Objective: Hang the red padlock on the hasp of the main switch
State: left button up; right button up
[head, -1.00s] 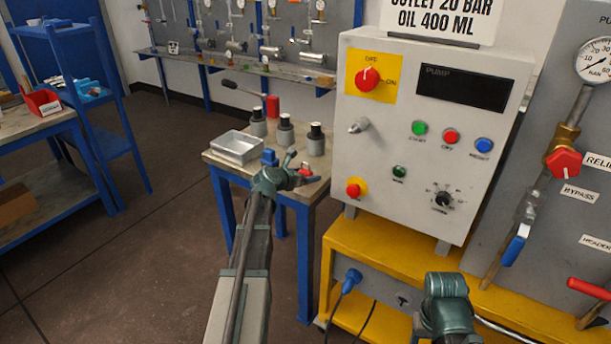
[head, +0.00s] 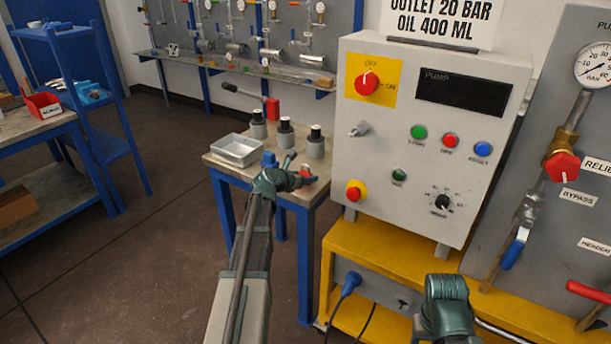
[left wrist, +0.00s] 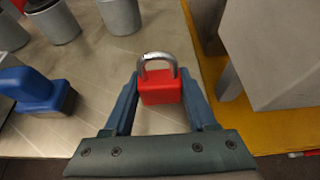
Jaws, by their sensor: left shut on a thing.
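The red padlock (left wrist: 160,90) with its silver shackle is between the two fingers of my left gripper (left wrist: 160,98), which is shut on it. The shackle points away from the gripper. In the head view my left gripper (head: 298,172) is over the small table, left of the control box, and only a bit of red shows at its fingers. The main switch (head: 367,83) is a red knob on a yellow plate, upper left on the box, its pointer toward OFF. A grey metal fitting (head: 358,129) sticks out below it; I cannot tell whether it is the hasp.
The small table (head: 222,165) holds a metal tray (head: 238,150), several grey black-topped cylinders (head: 285,138) and a blue object (left wrist: 38,90). The grey control box (head: 400,190) stands on a yellow bench (head: 375,250). Part of my right arm shows at lower right.

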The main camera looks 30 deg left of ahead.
pick_arm(q)
jog(key=shift+r+p, duration=2.5)
jog(key=shift+r, duration=0.25)
pick_arm(e)
notch_tip(320, 180, up, 5)
jog(key=shift+r, duration=0.2)
